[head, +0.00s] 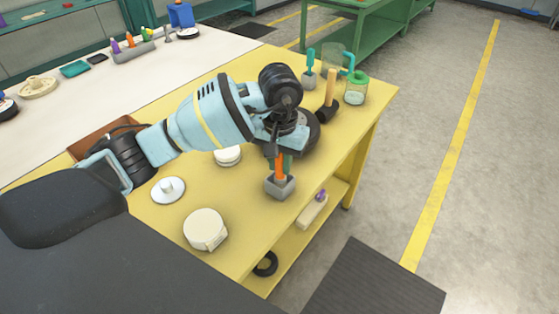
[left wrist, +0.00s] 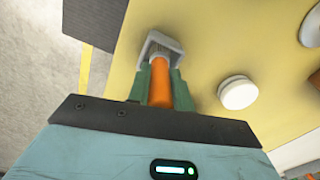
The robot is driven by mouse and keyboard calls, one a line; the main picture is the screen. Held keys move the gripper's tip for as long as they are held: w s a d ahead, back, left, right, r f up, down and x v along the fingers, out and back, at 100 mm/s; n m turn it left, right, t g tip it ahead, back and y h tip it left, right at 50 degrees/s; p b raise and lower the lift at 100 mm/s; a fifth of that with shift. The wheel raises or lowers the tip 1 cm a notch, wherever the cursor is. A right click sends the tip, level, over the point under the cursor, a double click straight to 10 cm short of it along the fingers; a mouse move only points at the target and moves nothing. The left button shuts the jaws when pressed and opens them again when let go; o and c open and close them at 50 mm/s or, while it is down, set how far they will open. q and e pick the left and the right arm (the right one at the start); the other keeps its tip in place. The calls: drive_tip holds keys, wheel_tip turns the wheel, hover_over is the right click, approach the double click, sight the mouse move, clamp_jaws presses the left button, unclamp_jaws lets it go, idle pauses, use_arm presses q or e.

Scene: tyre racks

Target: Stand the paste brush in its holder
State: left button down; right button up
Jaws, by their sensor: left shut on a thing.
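My left gripper (head: 283,158) is shut on the orange handle of the paste brush (head: 280,171). The brush points down at the grey block holder (head: 280,189) near the front edge of the yellow table. In the left wrist view the orange brush (left wrist: 160,86) sits between the green fingers (left wrist: 159,84), with the open grey holder (left wrist: 158,43) just beyond them. The brush's lower end is hidden, so I cannot tell how deep it is in the holder. My right gripper is not in view.
A teal-handled tool stands in another grey block (head: 308,79) at the back, near a mallet (head: 329,100) and a green-lidded jar (head: 356,90). A cream round container (head: 205,230) and white disc (head: 168,190) are to the left.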

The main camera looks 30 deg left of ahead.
use_arm(q)
drive_tip(key=shift+f, duration=0.2)
drive_tip(key=c, duration=1.3)
unclamp_jaws()
drive_tip(key=shift+o, duration=0.2)
wheel_tip(320, 180, up, 12)
drive_tip(key=shift+r, duration=0.2)
